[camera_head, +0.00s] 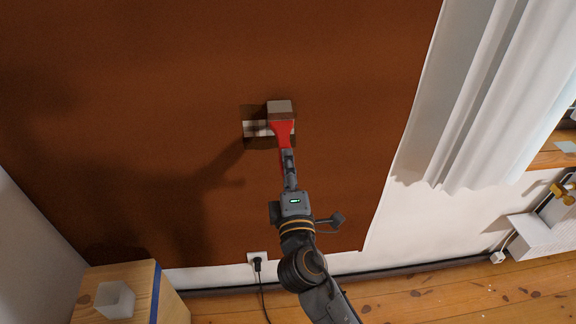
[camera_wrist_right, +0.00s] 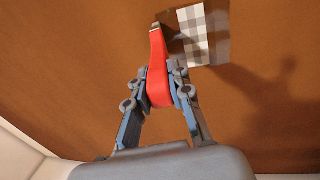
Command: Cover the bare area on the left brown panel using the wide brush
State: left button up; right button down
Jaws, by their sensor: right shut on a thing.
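The brown panel (camera_head: 180,60) fills most of the head view. Near its middle is a bare area (camera_head: 256,129) showing a light checkered patch, with darker brown strips above and below it. The bare patch also shows in the right wrist view (camera_wrist_right: 197,38). My right gripper (camera_head: 287,155) is shut on the red handle of the wide brush (camera_head: 282,130). The brush head lies over the upper right part of the bare area; whether it touches the panel I cannot tell. In the wrist view the fingers (camera_wrist_right: 160,85) clasp the red handle. My left gripper is out of view.
A wooden box or stand (camera_head: 140,282) with a white square cup (camera_head: 115,299) is at lower left. A socket with a plug (camera_head: 257,262) sits below the panel. White curtains (camera_head: 490,100) and a white radiator (camera_head: 540,235) are at right. The wood floor is clear.

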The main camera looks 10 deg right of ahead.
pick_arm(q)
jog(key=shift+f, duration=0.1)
pick_arm(e)
jog(key=shift+w, duration=0.1)
dwell(0.7)
jog(key=shift+f+b, duration=0.45)
jog(key=shift+b, duration=0.15)
pick_arm(q)
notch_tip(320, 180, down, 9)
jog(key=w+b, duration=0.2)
jog(key=b, duration=0.7)
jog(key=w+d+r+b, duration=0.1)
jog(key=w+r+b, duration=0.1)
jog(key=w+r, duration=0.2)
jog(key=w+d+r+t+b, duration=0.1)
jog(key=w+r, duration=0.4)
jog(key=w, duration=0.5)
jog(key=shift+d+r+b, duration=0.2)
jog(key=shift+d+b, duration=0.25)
jog(key=shift+b, duration=0.35)
pick_arm(e)
notch_tip(320, 180, down, 14)
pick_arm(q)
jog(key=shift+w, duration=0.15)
pick_arm(e)
jog(key=shift+a+f, duration=0.1)
